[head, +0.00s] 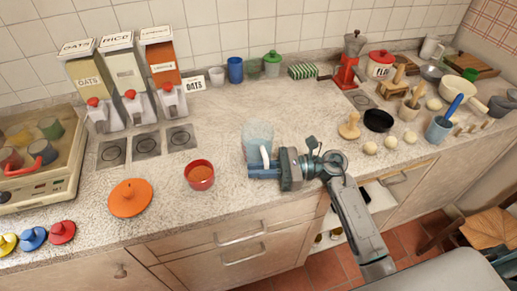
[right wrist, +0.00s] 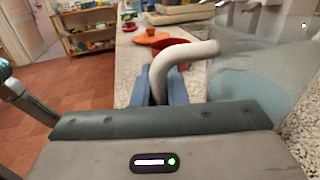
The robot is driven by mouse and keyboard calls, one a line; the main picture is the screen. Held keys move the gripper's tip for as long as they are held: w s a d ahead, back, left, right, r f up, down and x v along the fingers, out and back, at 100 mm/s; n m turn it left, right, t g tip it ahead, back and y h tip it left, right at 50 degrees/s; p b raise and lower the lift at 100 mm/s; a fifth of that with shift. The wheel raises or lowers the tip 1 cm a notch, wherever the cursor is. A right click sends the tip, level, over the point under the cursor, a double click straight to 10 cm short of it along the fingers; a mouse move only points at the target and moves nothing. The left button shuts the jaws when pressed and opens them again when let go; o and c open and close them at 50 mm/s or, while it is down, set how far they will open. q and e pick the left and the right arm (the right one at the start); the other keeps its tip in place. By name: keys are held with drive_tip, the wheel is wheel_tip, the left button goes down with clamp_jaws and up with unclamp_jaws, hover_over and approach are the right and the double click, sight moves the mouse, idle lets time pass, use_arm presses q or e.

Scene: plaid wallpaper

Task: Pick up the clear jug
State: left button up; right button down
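The clear jug (head: 257,132) stands upright on the counter, near the front edge and right of the red bowl. Its white handle faces the front in the head view. My right gripper (head: 254,170) is at this handle. In the right wrist view the curved handle (right wrist: 185,52) passes between the blue fingers (right wrist: 165,90), which sit close against it on both sides. The jug's see-through wall (right wrist: 255,70) fills the right of that view. I see no clear gap under the jug. My left gripper is not in view.
A red bowl (head: 200,175) and an orange lid (head: 129,198) lie left of the jug. The counter behind the jug is mostly clear.

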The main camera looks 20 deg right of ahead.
sight(268, 162)
drive_tip(key=shift+r, duration=0.15)
drive_tip(key=shift+r+b, duration=0.9)
drive_tip(key=shift+r, duration=0.45)
drive_tip(key=shift+s+r, duration=0.2)
drive_tip(key=s+d+r+b, duration=0.1)
drive_tip(key=s+b, duration=0.4)
drive_tip(key=s, duration=1)
drive_tip(key=shift+d+r, duration=0.2)
drive_tip(key=shift+d, duration=0.45)
